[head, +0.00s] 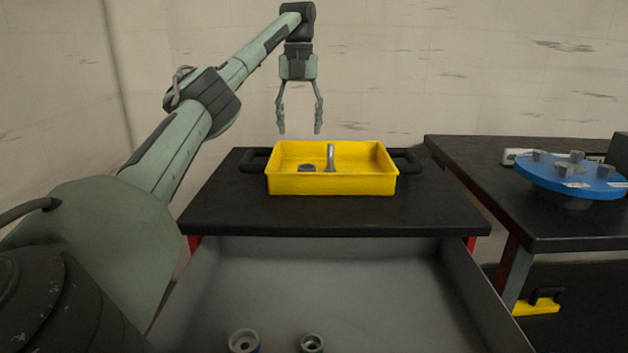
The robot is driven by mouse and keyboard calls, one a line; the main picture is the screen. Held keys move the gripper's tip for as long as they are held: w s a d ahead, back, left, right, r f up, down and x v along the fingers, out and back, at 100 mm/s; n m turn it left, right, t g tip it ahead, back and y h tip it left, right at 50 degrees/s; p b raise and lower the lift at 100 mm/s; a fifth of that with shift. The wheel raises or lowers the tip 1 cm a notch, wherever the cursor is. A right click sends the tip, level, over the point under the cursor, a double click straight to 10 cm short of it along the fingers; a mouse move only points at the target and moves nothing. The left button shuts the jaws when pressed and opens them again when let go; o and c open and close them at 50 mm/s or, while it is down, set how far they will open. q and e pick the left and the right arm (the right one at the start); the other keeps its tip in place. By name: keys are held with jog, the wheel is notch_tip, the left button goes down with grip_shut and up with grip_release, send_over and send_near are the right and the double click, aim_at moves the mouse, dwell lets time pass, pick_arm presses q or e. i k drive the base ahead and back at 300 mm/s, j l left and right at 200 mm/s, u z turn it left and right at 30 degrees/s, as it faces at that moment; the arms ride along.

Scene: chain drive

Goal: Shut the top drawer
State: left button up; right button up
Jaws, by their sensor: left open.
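The top drawer (330,290) is a grey open drawer below the black tabletop (240,205). It is pulled out towards me, and its front panel is out of view below. Two small ring-shaped metal parts lie in the drawer near the bottom of the picture, one (244,341) left of the other (312,343). My left gripper (299,131) is open and empty, pointing down above the back of the table. It is apart from the drawer. My right gripper is not in view.
A yellow tray (330,184) with black handles stands on the tabletop, holding a grey upright part (331,157) and a small dark part (307,168). At right, another black table (480,180) bears a blue disc (560,180) with grey pegs.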

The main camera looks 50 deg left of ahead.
aim_at(399, 296)
jog(key=u, duration=1.3)
